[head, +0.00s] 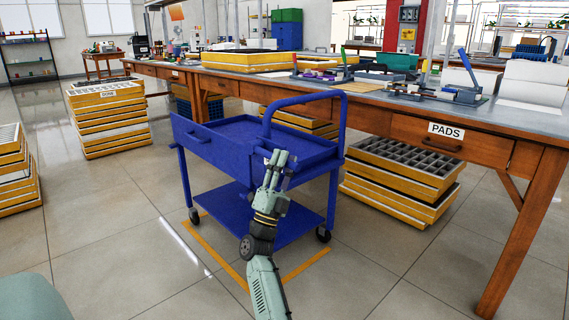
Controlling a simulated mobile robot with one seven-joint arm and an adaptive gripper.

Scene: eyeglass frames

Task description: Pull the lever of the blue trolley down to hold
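The blue trolley (222,165) stands on the floor in front of the workbench. It has an upper tray, a lower shelf (235,207) and a tall curved push handle (308,98) at its right end. My gripper (277,158) reaches up to the near right side of the upper tray, below the push handle. A small pale part (289,178) shows beside the fingers; I cannot tell whether it is the lever or touches my gripper. The finger gap is too small to judge.
Yellow floor lines (305,265) mark the trolley's spot. The wooden workbench (480,132) with a PADS sign runs behind it. Stacked yellow trays (400,185) sit under the bench, with more stacks (108,120) at left.

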